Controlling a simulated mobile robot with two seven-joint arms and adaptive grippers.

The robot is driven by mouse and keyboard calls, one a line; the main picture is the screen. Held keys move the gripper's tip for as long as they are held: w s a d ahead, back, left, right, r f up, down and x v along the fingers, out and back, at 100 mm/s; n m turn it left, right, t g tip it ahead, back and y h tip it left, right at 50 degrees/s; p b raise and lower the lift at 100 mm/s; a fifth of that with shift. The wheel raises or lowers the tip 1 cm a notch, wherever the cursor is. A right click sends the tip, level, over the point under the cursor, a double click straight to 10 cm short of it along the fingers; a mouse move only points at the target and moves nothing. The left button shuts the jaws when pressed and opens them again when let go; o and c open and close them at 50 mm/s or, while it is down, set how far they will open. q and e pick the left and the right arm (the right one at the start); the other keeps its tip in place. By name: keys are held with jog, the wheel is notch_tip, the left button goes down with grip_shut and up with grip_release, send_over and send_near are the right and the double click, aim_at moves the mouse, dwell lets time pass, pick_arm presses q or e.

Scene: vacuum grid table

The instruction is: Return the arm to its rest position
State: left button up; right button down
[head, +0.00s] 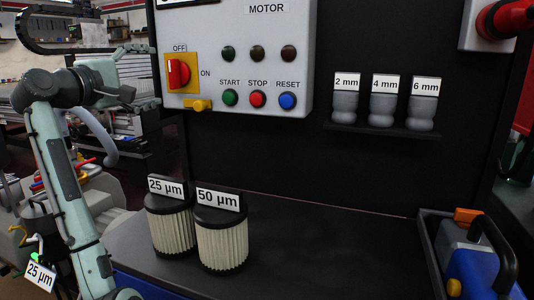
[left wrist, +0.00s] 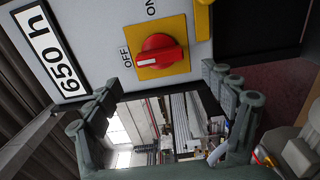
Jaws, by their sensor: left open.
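My left gripper (head: 150,76) is open and empty in the head view, in front of the left edge of the motor control box (head: 215,110). In the left wrist view its spread fingers (left wrist: 164,82) have nothing between them. The red rotary switch (head: 179,73) on its yellow plate lies just right of the gripper in the head view. It also shows beyond the fingertips in the left wrist view (left wrist: 160,52), apart from them, with its white mark lined up toward OFF. My right gripper is not in view.
Filters labelled 25 µm (head: 171,232) and 50 µm (head: 221,243) stand on the black table top (head: 325,250). A shelf (head: 380,130) holds three labelled nozzles. A 25 µm tag (head: 40,275) hangs lower left. The table's middle is clear.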

aim_at(170, 72)
pick_arm(q)
jog(key=v, duration=0.4)
jog(key=x, duration=1.1)
jog(key=shift+w+d, duration=0.15)
jog(key=shift+w, duration=0.05)
jog(key=shift+w+f+m, duration=0.1)
jog(key=shift+w+m, duration=0.1)
jog(key=shift+m, duration=0.3)
jog(key=m, duration=0.3)
jog(key=shift+s, duration=0.1)
jog(key=m, duration=0.5)
jog(key=shift+r+m, duration=0.2)
jog(key=shift+m, duration=0.1)
jog(key=m, duration=0.4)
jog(key=shift+d, duration=0.1)
jog(key=m, duration=0.4)
jog(key=shift+d+r, duration=0.1)
jog(key=shift+d, duration=0.05)
jog(key=shift+s+m, duration=0.15)
jog(key=shift+m, duration=0.15)
jog(key=shift+s+a, duration=0.25)
jog(key=shift+s, duration=0.15)
